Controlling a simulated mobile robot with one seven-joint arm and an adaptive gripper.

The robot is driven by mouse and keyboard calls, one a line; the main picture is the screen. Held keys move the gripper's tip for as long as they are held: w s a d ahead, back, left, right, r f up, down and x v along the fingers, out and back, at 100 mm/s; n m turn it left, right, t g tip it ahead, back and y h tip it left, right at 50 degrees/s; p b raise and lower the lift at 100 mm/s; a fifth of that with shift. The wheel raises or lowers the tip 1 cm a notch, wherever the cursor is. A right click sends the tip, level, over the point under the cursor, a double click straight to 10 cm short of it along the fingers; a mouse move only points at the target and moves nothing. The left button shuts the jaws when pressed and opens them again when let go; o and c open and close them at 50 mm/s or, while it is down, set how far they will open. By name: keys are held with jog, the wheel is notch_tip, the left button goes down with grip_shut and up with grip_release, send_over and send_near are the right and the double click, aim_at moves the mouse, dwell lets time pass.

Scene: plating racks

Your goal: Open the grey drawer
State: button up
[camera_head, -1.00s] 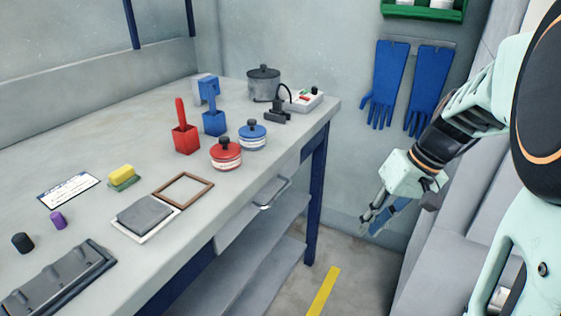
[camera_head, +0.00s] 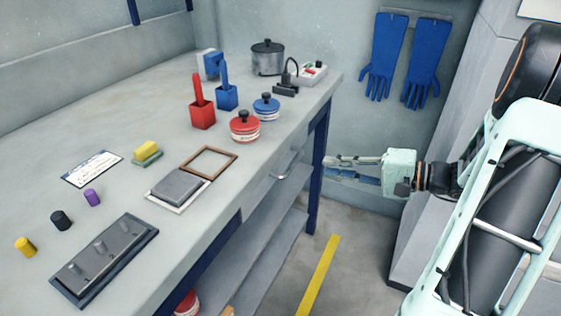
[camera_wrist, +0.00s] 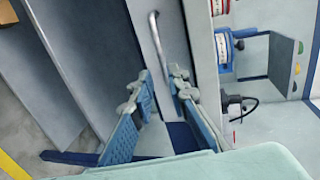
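The grey drawer (camera_head: 258,192) sits under the edge of the workbench and looks shut. Its metal bar handle (camera_head: 284,172) faces the aisle. In the wrist view, the handle (camera_wrist: 156,38) runs lengthwise ahead of my gripper, with its near end between the fingertips or just beyond them; contact cannot be told. My gripper (camera_head: 328,168) is level, to the right of the handle in the head view, beside the blue table leg. In the wrist view, my gripper (camera_wrist: 162,73) is open, its two blue-padded fingers apart, with nothing held.
The workbench (camera_head: 120,105) carries red and blue holders, lidded jars, a pot (camera_head: 268,58), a frame and a grey rack (camera_head: 105,260). A lower shelf (camera_head: 262,255) lies under the drawer. Blue gloves (camera_head: 393,55) hang on the wall. Floor beside the yellow line (camera_head: 320,275) is clear.

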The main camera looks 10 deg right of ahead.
aim_at(296, 159)
jog(key=b+x, duration=0.2)
jog(key=x, duration=0.8)
jog(key=shift+w+a+r, duration=0.1)
jog(key=shift+w+a, duration=0.1)
jog(key=shift+w, duration=0.15)
grip_shut()
